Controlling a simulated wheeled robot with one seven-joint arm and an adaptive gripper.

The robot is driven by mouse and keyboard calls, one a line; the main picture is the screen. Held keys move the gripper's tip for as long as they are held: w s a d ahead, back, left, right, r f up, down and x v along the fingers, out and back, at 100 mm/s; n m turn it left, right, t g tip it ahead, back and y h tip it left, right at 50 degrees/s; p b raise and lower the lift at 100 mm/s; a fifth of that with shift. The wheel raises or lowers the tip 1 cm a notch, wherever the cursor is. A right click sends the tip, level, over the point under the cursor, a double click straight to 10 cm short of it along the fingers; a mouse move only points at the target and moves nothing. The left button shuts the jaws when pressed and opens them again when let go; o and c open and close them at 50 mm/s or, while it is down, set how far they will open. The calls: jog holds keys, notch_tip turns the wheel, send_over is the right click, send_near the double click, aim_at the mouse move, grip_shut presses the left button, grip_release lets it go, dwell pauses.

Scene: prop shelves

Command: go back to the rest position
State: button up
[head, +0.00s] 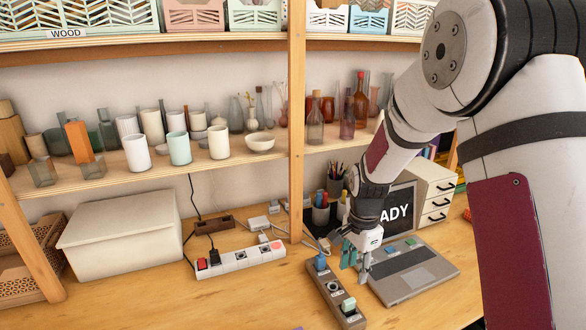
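My gripper (356,262) hangs at the end of my arm, pointing down above the wooden worktop (200,300). Its fingers are between a brown power strip (336,294) and a grey laptop-like device (412,272), near that device's left edge. The fingers are small in view, and I cannot tell whether they are apart or closed. No held thing is clear between them. My arm comes in from the right side and bends down to the gripper.
A white power strip (240,260) with plugs and a lidded box (120,232) stand left. A drawer unit (432,190), a dark sign (398,208) and a pen cup (321,212) stand behind. A wooden post (296,130) and a shelf of bottles and cups (200,163) rise behind. The front-left worktop is clear.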

jog(key=s+r+n+t, duration=0.2)
jog(key=s+r+n, duration=0.3)
jog(key=s+r, duration=0.5)
jog(key=s+r+n+t, duration=0.2)
jog(key=s+r+n, duration=0.4)
jog(key=r, duration=0.6)
jog(key=s+r+n+t, duration=0.1)
jog(key=s+n, duration=0.1)
jog(key=s, duration=0.8)
jog(key=shift+s+r+n, duration=0.15)
jog(key=shift+s+n, duration=0.2)
jog(key=shift+n, duration=0.05)
jog(key=shift+d, duration=0.1)
